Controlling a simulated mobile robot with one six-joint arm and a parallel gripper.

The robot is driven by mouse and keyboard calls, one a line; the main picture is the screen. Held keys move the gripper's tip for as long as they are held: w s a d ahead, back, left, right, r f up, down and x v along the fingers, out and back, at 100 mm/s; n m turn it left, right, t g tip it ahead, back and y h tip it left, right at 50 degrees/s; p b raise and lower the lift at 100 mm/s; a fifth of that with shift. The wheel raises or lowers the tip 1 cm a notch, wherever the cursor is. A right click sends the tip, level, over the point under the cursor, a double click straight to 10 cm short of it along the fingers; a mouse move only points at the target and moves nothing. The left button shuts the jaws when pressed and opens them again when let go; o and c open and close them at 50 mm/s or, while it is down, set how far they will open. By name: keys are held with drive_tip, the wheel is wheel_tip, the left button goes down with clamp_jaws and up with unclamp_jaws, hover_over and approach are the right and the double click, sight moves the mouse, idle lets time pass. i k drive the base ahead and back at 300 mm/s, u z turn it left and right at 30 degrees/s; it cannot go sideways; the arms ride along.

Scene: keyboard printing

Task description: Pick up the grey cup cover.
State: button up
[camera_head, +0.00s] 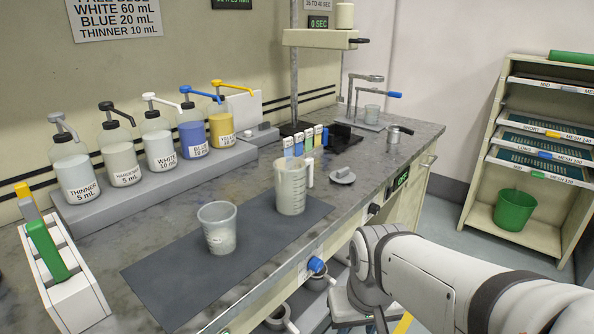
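The grey cup cover (342,177) is a small round disc with a raised knob or handle on top. It lies on the marbled grey counter (375,160), just right of the clear measuring jug (291,190) and close to the counter's front edge. Nothing covers it. My white arm comes in from the lower right, in front of the counter and below the cover.
An empty clear cup (218,230) stands with the jug on a dark mat (165,285). Coloured strips stand upright behind the jug. Several pump bottles line a raised grey ledge (100,210) along the wall. A small metal pot (394,134) stands right of the cover. Shelves (530,215) stand at right.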

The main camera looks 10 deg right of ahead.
sight(343, 176)
drive_tip(key=u, duration=2.05)
drive_tip(key=k, duration=1.55)
drive_tip(key=z, duration=1.65)
drive_tip(key=i, duration=1.65)
drive_tip(key=z, duration=0.15)
